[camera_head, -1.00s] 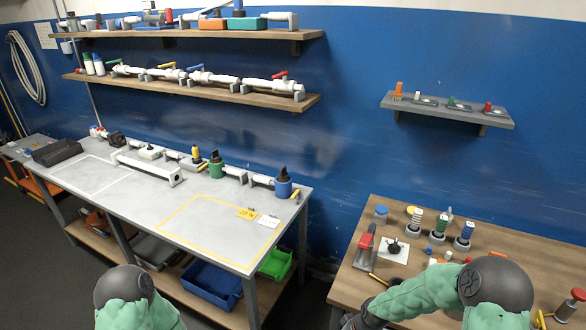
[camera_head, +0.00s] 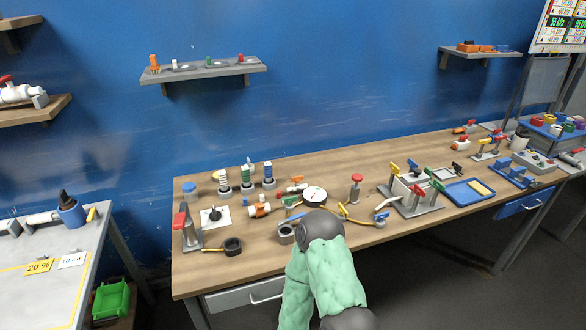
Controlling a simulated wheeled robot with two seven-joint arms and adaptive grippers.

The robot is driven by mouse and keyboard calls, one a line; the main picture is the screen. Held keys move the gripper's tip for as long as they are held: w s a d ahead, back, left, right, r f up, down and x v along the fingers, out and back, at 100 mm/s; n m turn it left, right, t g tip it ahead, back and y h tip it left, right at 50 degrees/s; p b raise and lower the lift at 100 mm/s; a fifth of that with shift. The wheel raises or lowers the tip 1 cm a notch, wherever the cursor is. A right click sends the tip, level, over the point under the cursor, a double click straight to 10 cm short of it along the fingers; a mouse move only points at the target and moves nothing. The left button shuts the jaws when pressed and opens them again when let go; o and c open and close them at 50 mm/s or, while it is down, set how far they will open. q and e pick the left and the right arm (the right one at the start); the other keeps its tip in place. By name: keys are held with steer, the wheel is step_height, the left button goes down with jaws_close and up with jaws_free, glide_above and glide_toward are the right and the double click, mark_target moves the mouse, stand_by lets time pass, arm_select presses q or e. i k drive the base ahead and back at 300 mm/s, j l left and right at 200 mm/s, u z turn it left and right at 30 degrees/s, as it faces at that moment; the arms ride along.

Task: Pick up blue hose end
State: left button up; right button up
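A thin yellow hose (camera_head: 358,220) lies on the right wooden workbench, just right of my arm. A small blue piece (camera_head: 381,216) sits at its right end, too small to tell whether it is a hose end. Another small blue piece (camera_head: 294,217) lies left of my arm, near a white and orange fitting (camera_head: 259,209). My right arm, in a green sleeve with a dark joint, rises from the bottom middle and covers part of the bench front. Neither gripper is in view.
A round white gauge (camera_head: 314,196), a red-topped post (camera_head: 356,187), a grey valve stand (camera_head: 415,200) and a blue tray (camera_head: 467,191) stand on the bench (camera_head: 340,160). The bench's back strip is mostly clear.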

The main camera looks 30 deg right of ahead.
mark_target(267, 166)
steer(key=z, duration=0.9)
